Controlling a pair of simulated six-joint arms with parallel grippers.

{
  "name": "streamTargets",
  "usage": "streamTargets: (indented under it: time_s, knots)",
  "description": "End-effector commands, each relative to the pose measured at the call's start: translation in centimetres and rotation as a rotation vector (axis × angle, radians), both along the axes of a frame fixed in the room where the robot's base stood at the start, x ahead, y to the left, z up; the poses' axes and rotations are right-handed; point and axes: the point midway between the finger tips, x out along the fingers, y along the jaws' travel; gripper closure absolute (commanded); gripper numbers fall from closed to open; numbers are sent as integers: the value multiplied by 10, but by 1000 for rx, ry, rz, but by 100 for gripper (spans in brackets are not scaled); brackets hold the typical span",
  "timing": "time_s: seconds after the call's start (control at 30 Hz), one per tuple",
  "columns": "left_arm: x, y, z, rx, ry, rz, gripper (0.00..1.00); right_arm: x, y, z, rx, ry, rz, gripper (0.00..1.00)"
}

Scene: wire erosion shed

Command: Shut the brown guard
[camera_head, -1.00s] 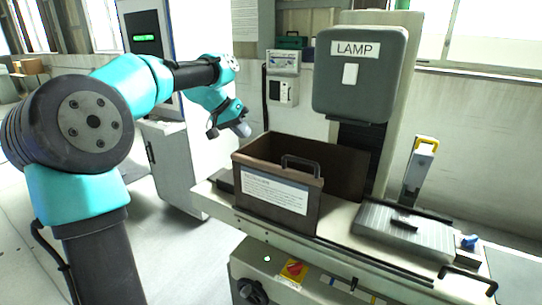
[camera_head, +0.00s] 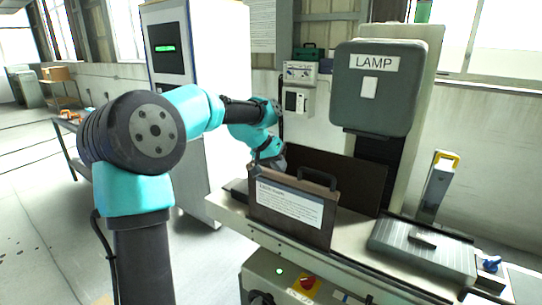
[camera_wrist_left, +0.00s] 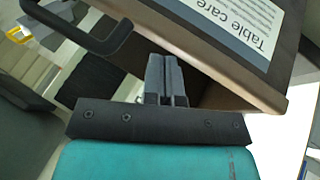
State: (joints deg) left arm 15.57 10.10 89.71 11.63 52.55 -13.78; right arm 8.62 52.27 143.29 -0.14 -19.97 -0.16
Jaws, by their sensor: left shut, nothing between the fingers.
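The brown guard (camera_head: 331,218) is a box-like panel with a white label and a dark handle (camera_head: 318,177) on its top edge. It stands on the machine bed, with a dark brown panel (camera_head: 350,178) behind it. My left gripper (camera_head: 277,164) is at the guard's left end, low behind its top edge; its tips are partly hidden. In the left wrist view my left gripper (camera_wrist_left: 167,72) is shut and empty, close beside the guard (camera_wrist_left: 196,38); I cannot tell whether they touch. My right gripper is not in view.
A grey LAMP housing (camera_head: 378,88) hangs over the bed behind the guard. A ribbed grey plate (camera_head: 425,252) and a yellow-topped upright post (camera_head: 437,185) stand to the right. A red knob (camera_head: 307,283) is on the front panel. A white cabinet (camera_head: 213,120) stands behind my left arm.

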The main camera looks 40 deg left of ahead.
Motion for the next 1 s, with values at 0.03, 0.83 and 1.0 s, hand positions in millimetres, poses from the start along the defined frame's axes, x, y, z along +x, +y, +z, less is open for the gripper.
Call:
streamTargets:
  time_s: [0.03,0.83,1.0]
  knots:
    - [2,-10,3,2,-4,-4,100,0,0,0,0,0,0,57]
    - [11,-38,2,2,-3,-2,100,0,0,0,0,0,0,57]
    - [16,-54,2,1,-4,-13,100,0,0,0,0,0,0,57]
